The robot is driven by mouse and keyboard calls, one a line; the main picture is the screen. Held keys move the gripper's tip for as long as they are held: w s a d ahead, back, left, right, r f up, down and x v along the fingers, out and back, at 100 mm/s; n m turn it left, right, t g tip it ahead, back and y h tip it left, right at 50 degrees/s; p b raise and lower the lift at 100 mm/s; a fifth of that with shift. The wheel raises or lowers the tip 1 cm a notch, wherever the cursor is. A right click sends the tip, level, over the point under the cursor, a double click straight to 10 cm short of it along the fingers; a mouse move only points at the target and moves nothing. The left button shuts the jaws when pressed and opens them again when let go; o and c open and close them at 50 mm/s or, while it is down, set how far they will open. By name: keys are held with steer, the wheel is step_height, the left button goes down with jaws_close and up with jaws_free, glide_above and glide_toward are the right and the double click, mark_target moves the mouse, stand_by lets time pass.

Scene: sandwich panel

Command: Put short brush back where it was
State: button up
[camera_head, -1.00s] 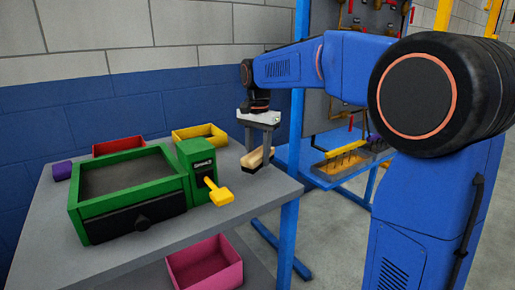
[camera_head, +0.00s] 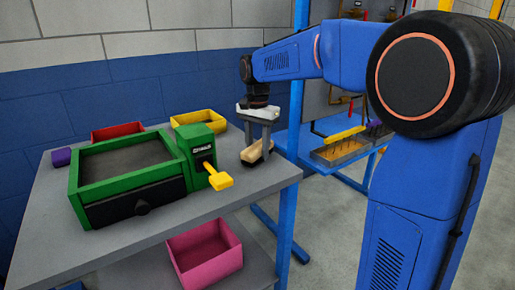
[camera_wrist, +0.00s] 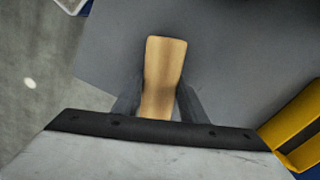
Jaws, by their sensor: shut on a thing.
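The short brush (camera_head: 254,153) has a tan wooden body with a dark underside. It is at the right end of the grey table (camera_head: 140,238), right of the green machine. My gripper (camera_head: 259,147) points down over it, with its fingers on either side of the brush. In the wrist view the wooden body (camera_wrist: 163,75) is between the two dark fingers of my gripper (camera_wrist: 159,100), and the grey tabletop is below it. The gripper is shut on the brush. I cannot tell whether the brush touches the table.
The green machine (camera_head: 85,178) with a yellow lever (camera_head: 219,180) stands left of the brush. Yellow (camera_head: 196,122) and red (camera_head: 116,132) bins are behind it. A pink bin (camera_head: 206,256) sits on a lower shelf. A blue post (camera_head: 290,190) stands at the table's right edge.

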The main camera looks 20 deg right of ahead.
steer(key=shift+f, duration=0.35)
steer(key=o, duration=1.3)
steer(key=shift+r, duration=0.1)
step_height(320, 180, up, 16)
steer(key=s+d+f+n+t, duration=0.1)
steer(key=s+d+f+n, duration=0.2)
steer(key=s, duration=0.6)
steer(key=s+d+f+n+t, duration=0.1)
steer(key=s+d+f+n, duration=0.1)
steer(key=s+f, duration=0.5)
steer(key=s+f+n+t, duration=0.1)
steer(key=s+f, duration=0.3)
steer(key=s, duration=0.1)
steer(key=s+d+f+n+t, duration=0.1)
steer(key=s+f+n, duration=0.1)
steer(key=s+f, duration=0.3)
steer(key=s+d+f+n, duration=0.1)
steer(key=s+f+n, duration=0.1)
steer(key=s+f, duration=0.3)
steer(key=shift+s+d+t, duration=0.1)
steer(key=shift+s+t, duration=0.3)
steer(key=shift+s, duration=0.75)
